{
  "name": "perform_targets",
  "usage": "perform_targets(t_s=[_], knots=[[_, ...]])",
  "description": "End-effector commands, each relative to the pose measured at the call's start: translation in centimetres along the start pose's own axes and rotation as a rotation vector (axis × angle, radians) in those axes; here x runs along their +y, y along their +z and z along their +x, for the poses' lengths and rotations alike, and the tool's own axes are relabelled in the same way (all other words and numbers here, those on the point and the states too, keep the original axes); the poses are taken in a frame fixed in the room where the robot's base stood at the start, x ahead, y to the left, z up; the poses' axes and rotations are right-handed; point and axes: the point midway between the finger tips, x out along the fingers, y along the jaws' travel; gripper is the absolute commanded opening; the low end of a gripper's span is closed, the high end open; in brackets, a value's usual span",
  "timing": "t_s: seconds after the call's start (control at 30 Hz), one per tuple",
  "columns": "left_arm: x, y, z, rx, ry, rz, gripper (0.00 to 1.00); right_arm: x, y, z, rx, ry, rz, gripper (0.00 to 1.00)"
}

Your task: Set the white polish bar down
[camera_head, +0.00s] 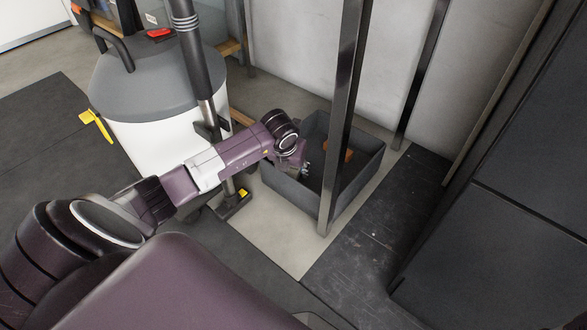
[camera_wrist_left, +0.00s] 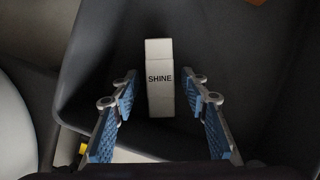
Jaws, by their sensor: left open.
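The white polish bar (camera_wrist_left: 160,78), a box-shaped bar marked "SHINE", shows in the left wrist view inside the dark grey bin (camera_head: 292,195). My left gripper (camera_wrist_left: 160,100) is open, with its blue-padded fingers on either side of the bar and gaps visible on both sides. In the head view the left gripper (camera_head: 305,168) reaches down into the bin from its left side. I do not make out the bar in the head view. Whether the bar fully rests on the bin's floor is hard to tell. My right gripper is not in view.
An orange-brown object (camera_head: 338,150) lies in the bin. A dark metal post (camera_head: 345,100) stands in front of the bin. A grey-lidded white drum (camera_head: 155,125) stands to the left, and a dark cabinet (camera_head: 520,190) to the right.

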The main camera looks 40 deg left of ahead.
Motion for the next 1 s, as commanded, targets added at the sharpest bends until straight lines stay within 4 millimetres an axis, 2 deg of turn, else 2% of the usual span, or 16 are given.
perform_targets(t_s=[0.3,0.53,0.73,1.0], knots=[[0.0,0.3,-6.1,0.0,0.0,0.003,0.41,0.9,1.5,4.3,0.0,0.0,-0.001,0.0],[0.0,0.2,-9.8,-0.001,0.0,0.002,0.41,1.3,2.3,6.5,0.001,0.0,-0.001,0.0],[0.0,0.1,-11.4,0.001,0.0,0.001,0.41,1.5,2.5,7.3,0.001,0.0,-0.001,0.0],[0.0,0.0,-11.5,0.0,0.0,0.0,0.41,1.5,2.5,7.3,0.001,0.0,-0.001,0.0]])
